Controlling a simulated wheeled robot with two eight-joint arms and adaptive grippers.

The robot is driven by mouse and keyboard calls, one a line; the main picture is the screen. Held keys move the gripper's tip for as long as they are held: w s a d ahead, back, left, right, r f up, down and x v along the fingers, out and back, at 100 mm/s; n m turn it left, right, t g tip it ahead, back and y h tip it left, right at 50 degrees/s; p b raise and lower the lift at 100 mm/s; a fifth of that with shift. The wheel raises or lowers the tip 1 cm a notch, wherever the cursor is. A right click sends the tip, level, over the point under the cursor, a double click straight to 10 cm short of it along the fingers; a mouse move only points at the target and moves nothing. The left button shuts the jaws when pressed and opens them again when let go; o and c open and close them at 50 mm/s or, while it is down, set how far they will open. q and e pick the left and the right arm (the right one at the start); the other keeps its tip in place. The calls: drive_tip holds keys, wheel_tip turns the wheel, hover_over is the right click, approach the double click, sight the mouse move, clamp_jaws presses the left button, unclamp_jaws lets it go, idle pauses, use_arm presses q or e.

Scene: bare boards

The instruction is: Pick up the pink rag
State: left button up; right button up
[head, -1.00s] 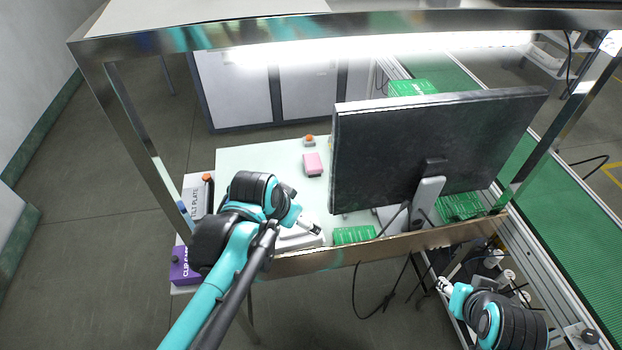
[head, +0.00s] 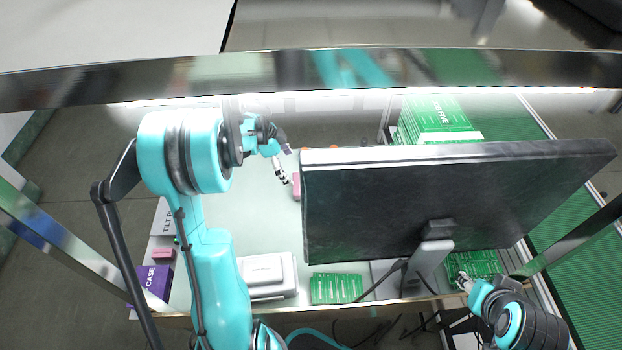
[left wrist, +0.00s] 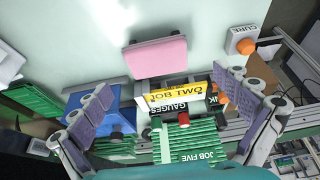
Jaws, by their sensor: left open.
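A pink flat piece (head: 297,186), which looks like the rag, lies on the pale tabletop (head: 240,225) left of the monitor and is partly hidden by it. In the left wrist view the pink piece (left wrist: 155,57) shows whole, beyond the fingertips. My left gripper (head: 283,176) is just left of it in the head view. In the left wrist view my left gripper (left wrist: 165,105) has its fingers wide apart and nothing between them in its grasp. A second, smaller pink piece (head: 164,254) lies at the table's left side. My right gripper (head: 463,281) is low at the right, by green boards.
The black monitor (head: 450,195) stands close right of the pink piece. A metal beam (head: 300,75) crosses above the table. A purple case (head: 152,284), a grey box (head: 267,276) and green boards (head: 336,288) line the near side. The left middle tabletop is clear.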

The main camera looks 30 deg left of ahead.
use_arm(q)
drive_tip(key=b+x, duration=0.1)
drive_tip(key=x, duration=0.1)
drive_tip(key=shift+d+f, duration=0.2)
drive_tip(key=shift+f, duration=0.1)
drive_tip(key=b+x, duration=0.1)
drive_tip(key=x, duration=0.1)
drive_tip(key=b+x, duration=0.1)
drive_tip(key=x, duration=0.2)
drive_tip(key=shift+d+r, duration=0.15)
drive_tip(key=shift+d, duration=0.15)
drive_tip(key=c, duration=0.9)
